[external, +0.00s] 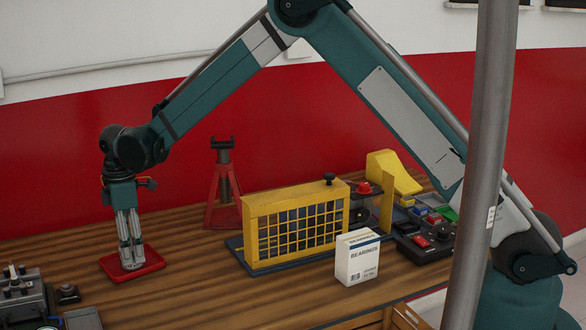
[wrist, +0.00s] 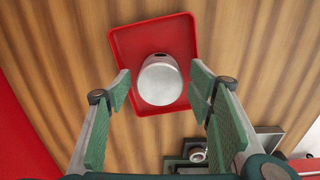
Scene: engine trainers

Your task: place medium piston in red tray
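The red tray (external: 150,261) lies flat on the wooden bench at the left of the external view; it also shows in the wrist view (wrist: 186,32). A silver-grey piston (wrist: 160,82) with a small dark hole in its side is within the tray, near its lower middle in the wrist view. My gripper (external: 131,262) points straight down over the tray. In the wrist view its green-padded fingers (wrist: 161,87) are spread on either side of the piston, with visible gaps. In the external view the fingers mostly hide the piston.
A yellow mesh guard box (external: 297,228) stands right of the tray, with a white bearings box (external: 357,257) in front. A red jack stand (external: 222,185) is behind. Grey machine parts (external: 30,290) sit at lower left. Bench between tray and guard is clear.

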